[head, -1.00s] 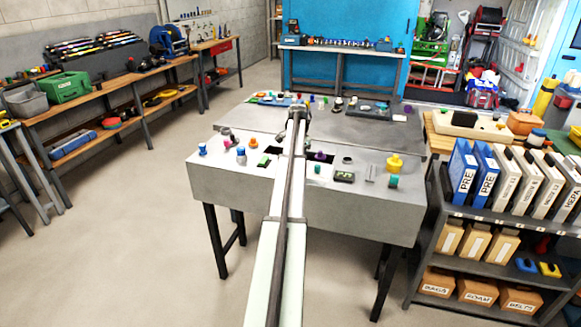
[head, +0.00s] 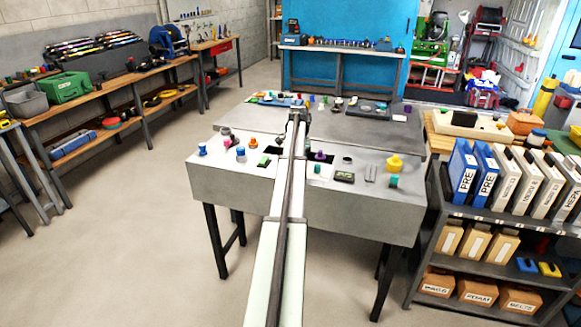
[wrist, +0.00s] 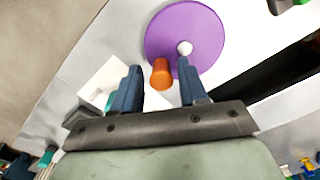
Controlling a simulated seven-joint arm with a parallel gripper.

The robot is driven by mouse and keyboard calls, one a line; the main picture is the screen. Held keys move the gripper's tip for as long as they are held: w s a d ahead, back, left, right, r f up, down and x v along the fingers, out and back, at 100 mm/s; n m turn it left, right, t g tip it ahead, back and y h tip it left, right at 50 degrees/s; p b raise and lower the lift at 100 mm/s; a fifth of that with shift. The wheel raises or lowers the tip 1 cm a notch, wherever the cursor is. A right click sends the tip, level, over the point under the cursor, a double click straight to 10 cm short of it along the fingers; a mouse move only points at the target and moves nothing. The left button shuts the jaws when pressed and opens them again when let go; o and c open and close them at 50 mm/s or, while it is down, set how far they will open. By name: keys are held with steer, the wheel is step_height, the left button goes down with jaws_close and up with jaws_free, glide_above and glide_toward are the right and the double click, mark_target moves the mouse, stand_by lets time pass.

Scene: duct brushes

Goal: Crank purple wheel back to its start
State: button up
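The purple wheel (wrist: 205,35) is a flat disc in the wrist view, with a pale round hub (wrist: 184,48) and an orange handle (wrist: 161,73) near its edge. My gripper (wrist: 158,66) is open, its two blue-grey fingers apart, one on each side of the orange handle. A gap shows between the handle and each finger; depth is hard to judge. The right fingertip overlaps the disc's lower edge. In the head view my arm hides the gripper; a small purple piece (head: 319,156) shows right of the arm, but I cannot tell if it is the wheel.
A pale square plate (wrist: 103,84) lies left of the fingers, and a dark opening (wrist: 270,75) lies to the right. The grey bench (head: 225,180) carries several small knobs, including a yellow one (head: 394,163) and a blue one (head: 202,150).

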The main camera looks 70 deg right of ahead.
steer(key=shift+w+r, duration=0.1)
steer(key=shift+r, duration=0.1)
steer(key=shift+r, duration=3.4)
